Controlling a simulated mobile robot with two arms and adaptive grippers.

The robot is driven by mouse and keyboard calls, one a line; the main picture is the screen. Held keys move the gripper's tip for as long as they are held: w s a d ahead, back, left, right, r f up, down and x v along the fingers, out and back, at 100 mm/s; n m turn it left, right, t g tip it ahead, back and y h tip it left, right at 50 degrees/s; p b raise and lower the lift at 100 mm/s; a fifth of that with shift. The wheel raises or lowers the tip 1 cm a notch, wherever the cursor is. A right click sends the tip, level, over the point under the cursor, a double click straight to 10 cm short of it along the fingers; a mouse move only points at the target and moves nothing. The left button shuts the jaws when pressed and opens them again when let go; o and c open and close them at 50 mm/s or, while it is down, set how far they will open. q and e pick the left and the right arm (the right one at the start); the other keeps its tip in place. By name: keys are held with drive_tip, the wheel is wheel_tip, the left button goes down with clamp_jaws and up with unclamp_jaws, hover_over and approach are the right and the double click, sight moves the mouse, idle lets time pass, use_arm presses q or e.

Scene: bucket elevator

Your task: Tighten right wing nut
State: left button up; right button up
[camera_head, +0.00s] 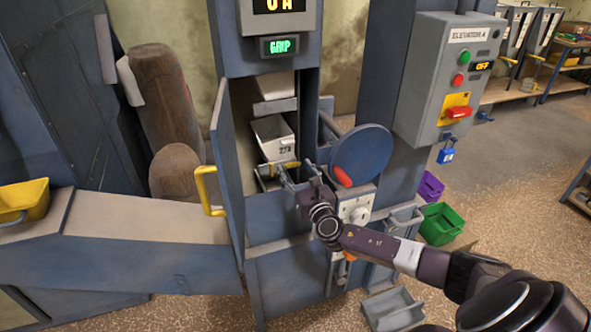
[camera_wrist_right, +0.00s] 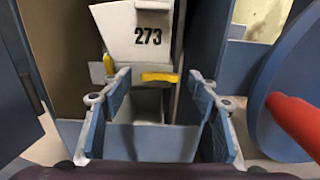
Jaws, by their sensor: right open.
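A pale bucket marked 273 (camera_head: 272,132) hangs inside the open elevator housing. It shows large at the top of the right wrist view (camera_wrist_right: 140,20). Below its front are two small yellow pieces, a horizontal one (camera_wrist_right: 160,77) on the right and a more upright one (camera_wrist_right: 109,66) on the left. They look like the wing nuts, but I cannot be sure. My right gripper (camera_head: 290,173) reaches into the opening. In the right wrist view its fingers (camera_wrist_right: 158,80) are spread and empty, with the right yellow piece between or just beyond the tips. My left gripper is out of view.
An open door with a yellow handle (camera_head: 207,190) stands left of the opening. A round blue cover with a red handle (camera_head: 342,176) is close on the right. A grey control box (camera_head: 445,85) with a blue padlock (camera_head: 446,155) is farther right. Green (camera_head: 440,224) and purple bins stand on the floor.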

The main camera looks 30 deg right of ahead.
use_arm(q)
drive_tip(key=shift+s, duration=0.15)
use_arm(e)
drive_tip(key=shift+w, duration=0.25)
drive_tip(key=c, duration=1.2)
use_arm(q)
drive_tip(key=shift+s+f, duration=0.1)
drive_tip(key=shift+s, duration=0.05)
use_arm(e)
drive_tip(key=shift+o, duration=0.2)
